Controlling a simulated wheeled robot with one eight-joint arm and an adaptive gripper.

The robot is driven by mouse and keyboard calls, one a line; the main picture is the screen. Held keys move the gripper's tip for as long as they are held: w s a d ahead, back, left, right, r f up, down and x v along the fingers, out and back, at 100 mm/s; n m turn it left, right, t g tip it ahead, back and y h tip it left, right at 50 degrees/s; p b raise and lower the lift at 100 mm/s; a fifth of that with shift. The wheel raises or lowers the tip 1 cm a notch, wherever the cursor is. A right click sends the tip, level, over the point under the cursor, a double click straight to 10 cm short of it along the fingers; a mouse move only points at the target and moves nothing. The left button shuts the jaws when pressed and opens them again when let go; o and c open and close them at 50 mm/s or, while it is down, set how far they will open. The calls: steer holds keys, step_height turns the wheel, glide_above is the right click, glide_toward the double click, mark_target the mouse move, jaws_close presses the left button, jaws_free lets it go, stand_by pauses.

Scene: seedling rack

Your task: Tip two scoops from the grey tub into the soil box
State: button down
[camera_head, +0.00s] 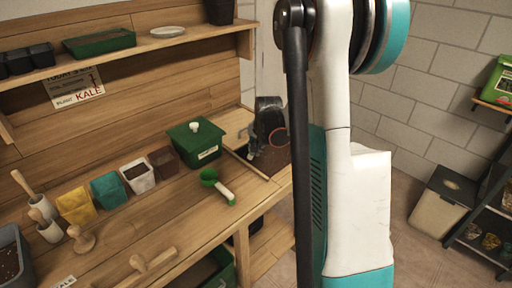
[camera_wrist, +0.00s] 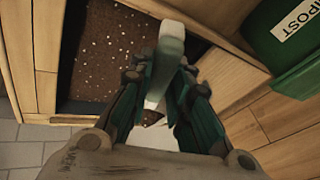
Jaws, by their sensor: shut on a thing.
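The grey tub (camera_head: 9,236) stands at the near left end of the bench with dark, speckled mix in it. The soil box (camera_head: 252,168) is a wooden-sided box set in the far right end of the bench; dark soil with white specks shows inside it in the wrist view (camera_wrist: 72,105). My gripper (camera_head: 262,140) is over the soil box. In the wrist view my gripper (camera_wrist: 160,85) is shut on a pale grey handle (camera_wrist: 170,45).
A lidded green compost bin (camera_head: 195,147) stands just left of the soil box. A scoop with a green bowl (camera_head: 209,177) lies on the bench in front of it. Several small pots (camera_head: 138,176) and wooden tools (camera_head: 146,268) line the bench. A shelf (camera_head: 140,50) runs above.

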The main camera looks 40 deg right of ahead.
steer(key=t, duration=0.1)
steer(key=t+y, duration=0.1)
steer(key=m+t+b, duration=0.1)
steer(key=shift+s+d+r+y, duration=0.2)
steer(key=shift+d+r+y, duration=0.1)
steer(key=shift+r+y, duration=0.1)
steer(key=shift+s+d+f+t+b, duration=0.1)
steer(key=shift+d+t+b, duration=0.05)
steer(key=shift+t+b, duration=0.35)
steer(key=shift+s+d+r+m+t+y+b, duration=0.15)
steer(key=shift+d+r+m+t+y+b, duration=0.15)
steer(key=shift+m+t+b, duration=0.45)
steer(key=shift+s+d+r+m+t+y+b, duration=0.15)
steer(key=shift+m+t+y+b, duration=0.3)
steer(key=shift+t+b, duration=0.5)
steer(key=shift+s+d+r+m+t+y+b, duration=0.15)
steer(key=shift+d+r+m+t+y+b, duration=0.1)
steer(key=shift+m+t+b, duration=0.55)
steer(key=shift+a, duration=0.1)
